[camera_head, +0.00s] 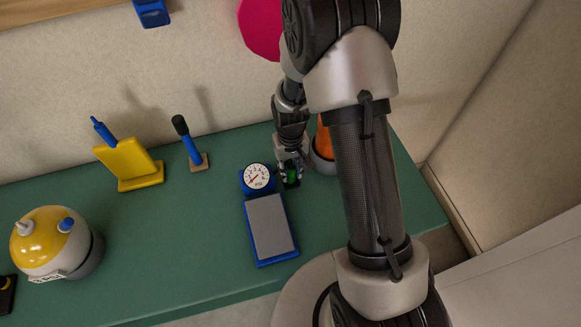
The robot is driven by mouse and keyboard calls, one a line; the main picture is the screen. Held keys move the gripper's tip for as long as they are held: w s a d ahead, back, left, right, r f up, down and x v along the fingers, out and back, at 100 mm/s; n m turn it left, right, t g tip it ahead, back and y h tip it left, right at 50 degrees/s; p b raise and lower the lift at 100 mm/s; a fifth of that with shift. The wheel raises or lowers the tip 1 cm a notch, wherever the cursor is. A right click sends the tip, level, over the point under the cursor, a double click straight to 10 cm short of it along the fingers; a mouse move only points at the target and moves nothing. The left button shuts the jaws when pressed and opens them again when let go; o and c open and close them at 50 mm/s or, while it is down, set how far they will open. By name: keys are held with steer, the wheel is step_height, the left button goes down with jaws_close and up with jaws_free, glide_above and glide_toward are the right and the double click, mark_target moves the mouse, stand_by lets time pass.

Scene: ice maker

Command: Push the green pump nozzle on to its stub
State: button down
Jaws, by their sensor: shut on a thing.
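My gripper (291,178) points down at the back right of the green table, just right of the round dial. It is shut on a small green thing (292,174), probably the green pump nozzle, mostly hidden by the fingers. Whether it touches the table is too small to tell. At the far left, a yellow-domed device (45,244) carries a white stub (27,227) and a blue piece (66,224) on top. I cannot tell from this view which stub belongs to the green nozzle.
A blue scale (270,227) with a grey plate and dial (257,176) is beside my gripper. An orange cone-like thing (323,140) in a grey base is behind my arm. A yellow stand (129,165) and blue-handled tool (189,147) are at the back left.

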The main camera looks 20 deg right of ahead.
steer(key=shift+f, duration=0.25)
steer(key=c, duration=1.2)
jaws_free()
step_height(320, 180, up, 12)
steer(key=shift+r, duration=0.1)
